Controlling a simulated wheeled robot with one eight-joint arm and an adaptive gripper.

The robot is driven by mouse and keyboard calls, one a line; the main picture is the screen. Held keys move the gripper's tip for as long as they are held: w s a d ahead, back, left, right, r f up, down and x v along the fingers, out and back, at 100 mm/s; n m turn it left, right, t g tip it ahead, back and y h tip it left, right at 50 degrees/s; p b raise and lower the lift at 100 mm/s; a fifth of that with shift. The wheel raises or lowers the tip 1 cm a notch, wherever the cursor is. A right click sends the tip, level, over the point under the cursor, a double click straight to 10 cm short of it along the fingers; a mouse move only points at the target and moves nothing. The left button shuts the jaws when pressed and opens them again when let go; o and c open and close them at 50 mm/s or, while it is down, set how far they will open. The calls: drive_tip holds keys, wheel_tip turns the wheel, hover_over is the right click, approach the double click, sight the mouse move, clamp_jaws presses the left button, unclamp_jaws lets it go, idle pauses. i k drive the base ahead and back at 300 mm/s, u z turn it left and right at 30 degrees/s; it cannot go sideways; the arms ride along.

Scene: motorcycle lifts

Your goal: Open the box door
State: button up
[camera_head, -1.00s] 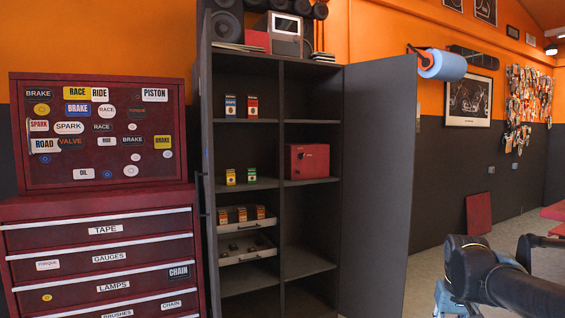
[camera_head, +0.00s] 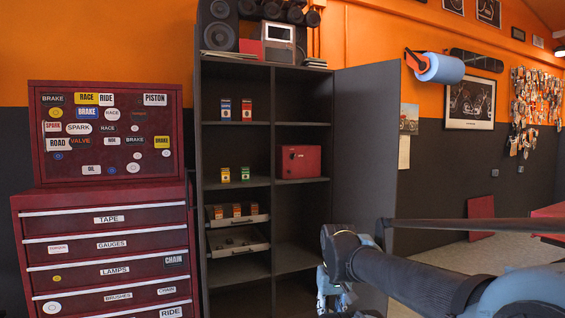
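A small red box (camera_head: 302,161) with a dark knob on its front sits on a right-hand shelf of the tall dark cabinet (camera_head: 204,180). Its front face looks closed. The cabinet's right door (camera_head: 364,150) stands open. My arm reaches in from the lower right, low in front of that door and well below the red box. My gripper (camera_head: 326,290) seems to hang at the arm's far end near the bottom edge, apart from the box. It is small and partly cut off, so I cannot tell whether it is open or shut.
A red tool chest (camera_head: 108,225) with labelled drawers stands left of the cabinet. Small boxes (camera_head: 235,110) and trays (camera_head: 238,249) fill the left shelves. A blue paper roll (camera_head: 441,68) hangs on the wall at right. Open floor lies behind my arm at right.

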sight(306, 164)
drive_tip(key=i, duration=1)
